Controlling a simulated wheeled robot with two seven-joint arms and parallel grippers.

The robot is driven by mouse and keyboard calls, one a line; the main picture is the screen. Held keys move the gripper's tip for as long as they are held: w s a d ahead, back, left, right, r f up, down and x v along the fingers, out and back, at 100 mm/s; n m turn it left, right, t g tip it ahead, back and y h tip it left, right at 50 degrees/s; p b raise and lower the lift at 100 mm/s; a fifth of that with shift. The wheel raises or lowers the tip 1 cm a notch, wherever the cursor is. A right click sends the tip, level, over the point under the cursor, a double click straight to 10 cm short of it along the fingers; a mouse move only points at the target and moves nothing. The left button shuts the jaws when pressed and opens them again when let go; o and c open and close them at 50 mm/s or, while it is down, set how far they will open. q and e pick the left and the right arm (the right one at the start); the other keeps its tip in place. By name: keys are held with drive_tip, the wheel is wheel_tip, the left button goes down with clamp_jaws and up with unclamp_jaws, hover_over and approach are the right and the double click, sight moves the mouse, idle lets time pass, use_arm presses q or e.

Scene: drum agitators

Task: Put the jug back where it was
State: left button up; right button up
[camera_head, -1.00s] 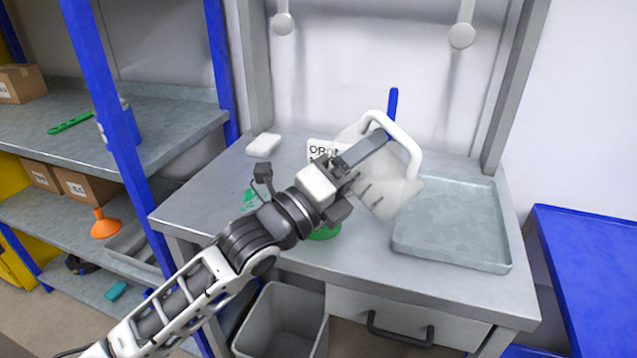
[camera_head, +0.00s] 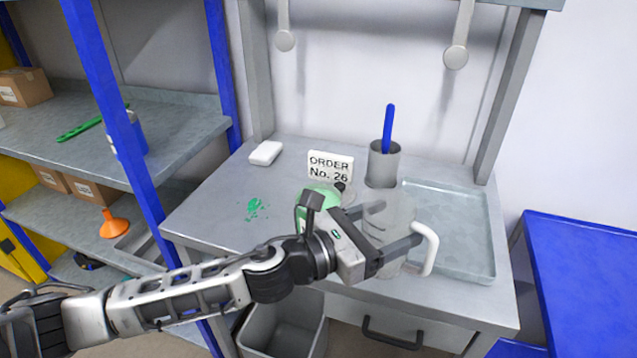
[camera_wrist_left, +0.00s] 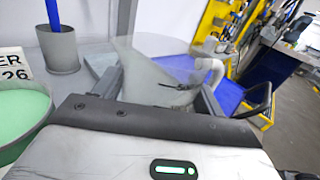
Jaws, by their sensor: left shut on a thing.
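The jug (camera_head: 389,210) is translucent, with a white handle (camera_head: 429,252). It is nearly upright at the front of the worktop, overlapping the tray's left edge in the head view. My left gripper (camera_head: 392,228) is shut on its body, one finger on each side, with the handle on the right. I cannot tell whether its base touches the worktop. In the left wrist view the jug (camera_wrist_left: 155,70) shows between the fingers. My right gripper is not in view.
A green round container (camera_head: 318,196) stands behind my wrist, before the "ORDER No. 26" sign (camera_head: 331,164). A grey cup (camera_head: 383,165) holds a blue-handled tool. A shallow tray (camera_head: 470,228) lies right. Green spots (camera_head: 257,208) mark the worktop; a white block (camera_head: 265,153) lies behind.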

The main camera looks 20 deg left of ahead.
use_arm(q)
drive_tip(key=shift+d+f, duration=0.1)
drive_tip(key=shift+s+f, duration=0.1)
drive_tip(key=shift+s, duration=0.05)
